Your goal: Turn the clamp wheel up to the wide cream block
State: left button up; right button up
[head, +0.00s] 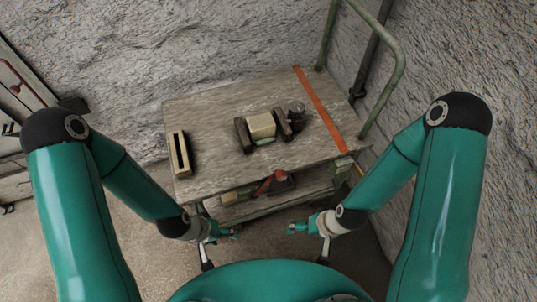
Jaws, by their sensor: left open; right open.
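A wide cream block (261,126) sits on the cart's top between two dark upright jaws. The left jaw (242,135) and the right jaw (283,125) stand close to its sides; I cannot tell whether they touch it. The dark clamp wheel (297,110) is to the right of the right jaw, small and hard to make out. A bit of green (264,140) shows below the block. My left gripper (232,234) is open and empty, in front of the cart and below its top. My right gripper (294,229) is open and empty, also in front of the cart.
The wooden cart top (205,120) has free room around the clamp. A slotted cream piece (180,154) lies at its left edge. An orange strip (320,108) crosses the right side. A green rail (397,70) rises at the right. A lower shelf holds a red-handled thing (264,184).

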aim_at(296, 109)
jog(key=z, duration=2.9)
jog(key=i, duration=0.15)
jog(key=u, duration=4.15)
jog(key=k, duration=0.75)
jog(key=z, duration=0.75)
jog(key=i, duration=1)
jog(key=z, duration=0.05)
